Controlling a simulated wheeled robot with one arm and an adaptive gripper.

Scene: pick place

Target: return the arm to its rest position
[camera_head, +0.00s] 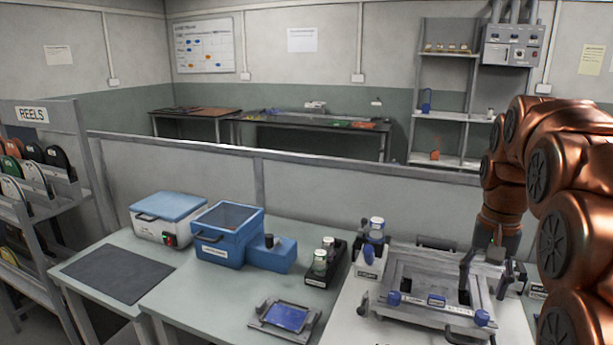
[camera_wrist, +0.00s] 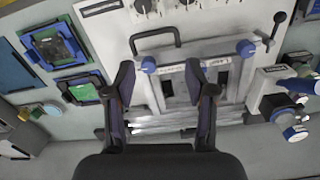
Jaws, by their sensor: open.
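My copper-coloured arm comes in from the right side of the head view and reaches down over the right part of the bench. My gripper (camera_head: 487,270) hangs above the right side of a grey metal frame fixture (camera_head: 412,268) with blue knobs. In the wrist view my gripper (camera_wrist: 160,82) has its two dark fingers spread apart, with nothing between them. The fixture (camera_wrist: 226,110) lies beyond and below the fingers there. My gripper looks clear of the fixture, but the exact gap cannot be told.
Green boards (camera_wrist: 56,47) show in the wrist view. A low partition (camera_head: 210,165) runs behind. The dark mat (camera_head: 118,272) is bare.

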